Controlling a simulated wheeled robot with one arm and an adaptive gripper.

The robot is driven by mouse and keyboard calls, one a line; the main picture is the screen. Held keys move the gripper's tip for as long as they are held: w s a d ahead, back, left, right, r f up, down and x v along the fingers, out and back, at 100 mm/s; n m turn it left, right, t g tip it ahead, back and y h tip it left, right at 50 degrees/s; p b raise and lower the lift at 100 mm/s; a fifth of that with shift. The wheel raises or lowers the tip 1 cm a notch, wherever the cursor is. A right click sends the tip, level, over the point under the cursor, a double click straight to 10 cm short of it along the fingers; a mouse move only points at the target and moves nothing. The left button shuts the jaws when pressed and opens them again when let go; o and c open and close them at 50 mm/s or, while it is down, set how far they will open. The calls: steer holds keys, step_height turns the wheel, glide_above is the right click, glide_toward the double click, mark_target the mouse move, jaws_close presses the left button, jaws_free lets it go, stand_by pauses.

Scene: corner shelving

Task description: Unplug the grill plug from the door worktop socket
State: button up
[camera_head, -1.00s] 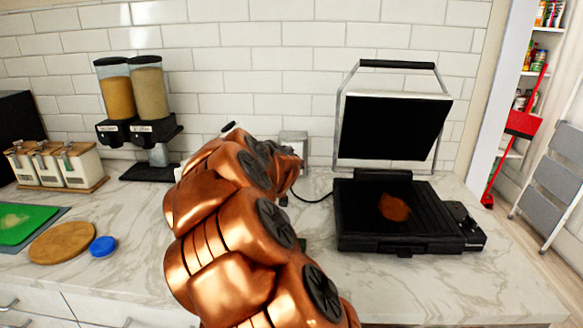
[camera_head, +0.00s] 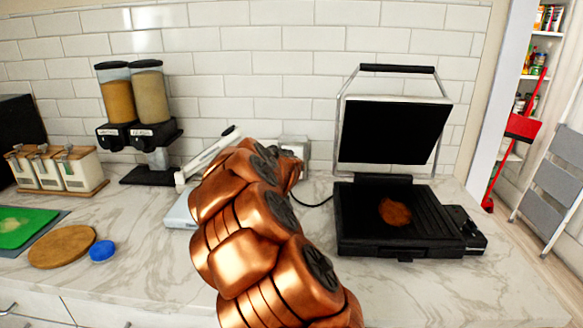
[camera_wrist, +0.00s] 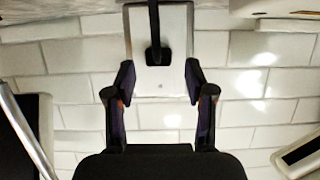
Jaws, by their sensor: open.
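The grill (camera_head: 375,235) stands open on the right of the worktop, with a brown patty on its lower plate. Its black cord (camera_head: 318,204) runs left behind my copper arm. The light socket box (camera_head: 297,141) is on the tiled wall, partly hidden by the arm. In the wrist view, the black plug (camera_wrist: 153,54) sits in the socket plate (camera_wrist: 176,75), its cord leading up in the picture. My gripper (camera_wrist: 159,80) is open, with its fingertips either side of the plate's lower part and the plug between and beyond them. Contact cannot be told.
A white lever-armed device (camera_head: 182,211) stands just left of my arm. Two dispensers (camera_head: 132,100), a canister set (camera_head: 58,170), a round board (camera_head: 62,245) and a blue lid (camera_head: 102,250) are further left.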

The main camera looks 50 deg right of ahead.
steer(key=shift+x, duration=1.05)
steer(key=shift+w+d+f+b, duration=0.3)
steer(key=shift+w+d+b, duration=0.05)
steer(key=shift+d+b, duration=0.15)
steer(key=shift+b, duration=0.5)
stand_by(0.5)
jaws_close()
steer(key=shift+s+a, duration=0.1)
steer(key=shift+a, duration=0.05)
stand_by(0.5)
steer(key=shift+s+a+b, duration=0.6)
steer(key=shift+s+a, duration=0.3)
steer(key=shift+a, duration=0.2)
steer(key=shift+s+a+b, duration=0.55)
steer(key=shift+s+a, duration=0.35)
steer(key=shift+a, duration=0.2)
steer(key=shift+r, duration=0.1)
